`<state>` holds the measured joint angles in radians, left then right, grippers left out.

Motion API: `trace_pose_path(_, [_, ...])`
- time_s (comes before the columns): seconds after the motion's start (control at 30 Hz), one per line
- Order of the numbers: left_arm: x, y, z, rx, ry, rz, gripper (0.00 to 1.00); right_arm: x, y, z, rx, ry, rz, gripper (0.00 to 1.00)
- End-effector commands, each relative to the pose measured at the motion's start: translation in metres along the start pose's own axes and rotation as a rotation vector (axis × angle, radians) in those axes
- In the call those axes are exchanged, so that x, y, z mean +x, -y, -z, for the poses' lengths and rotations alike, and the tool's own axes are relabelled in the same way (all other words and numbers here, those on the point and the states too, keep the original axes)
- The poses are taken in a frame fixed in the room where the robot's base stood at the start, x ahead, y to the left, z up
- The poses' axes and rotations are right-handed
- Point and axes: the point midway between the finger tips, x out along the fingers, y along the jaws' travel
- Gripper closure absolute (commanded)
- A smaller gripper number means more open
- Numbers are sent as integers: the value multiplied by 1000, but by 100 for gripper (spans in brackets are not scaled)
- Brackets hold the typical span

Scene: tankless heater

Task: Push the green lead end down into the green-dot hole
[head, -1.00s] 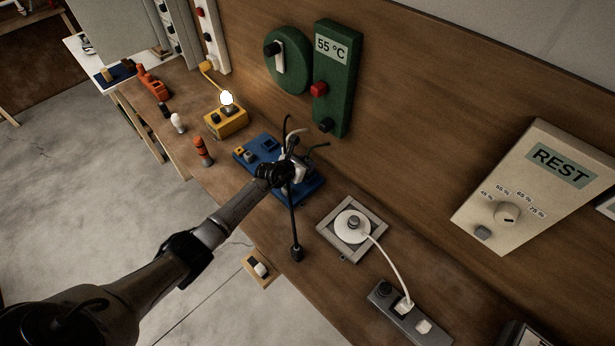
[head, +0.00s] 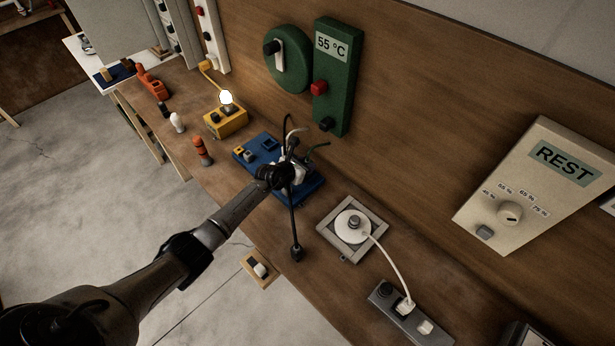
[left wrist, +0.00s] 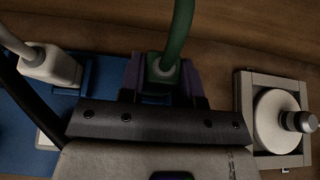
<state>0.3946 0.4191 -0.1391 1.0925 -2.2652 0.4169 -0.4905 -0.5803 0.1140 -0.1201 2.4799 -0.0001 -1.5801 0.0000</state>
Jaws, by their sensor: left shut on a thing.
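The green lead (left wrist: 179,30) shows in the left wrist view, running down to its end (left wrist: 163,68) between the purple fingers of my left gripper (left wrist: 163,82). The left gripper is shut on the green lead end. In the head view my left gripper (head: 287,172) is over the right part of the blue board (head: 312,190), and the green lead (head: 318,146) sticks out behind it. The blue board also shows in the left wrist view (left wrist: 100,80). The green-dot hole is hidden, so I cannot tell how deep the lead end sits. My right gripper is not in view.
A white plug block (left wrist: 55,68) with its lead stands left of the gripper. A grey frame with a white disc (head: 350,227) lies to the right. A lit yellow lamp box (head: 226,122) stands to the left. A green panel (head: 337,80) is on the back wall.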

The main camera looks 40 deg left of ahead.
Motion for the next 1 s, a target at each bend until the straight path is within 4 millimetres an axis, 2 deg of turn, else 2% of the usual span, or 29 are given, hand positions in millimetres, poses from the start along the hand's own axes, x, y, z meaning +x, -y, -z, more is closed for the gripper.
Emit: trace_pose_path(1.0, [6,0,10,0,1,0,100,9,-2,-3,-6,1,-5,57])
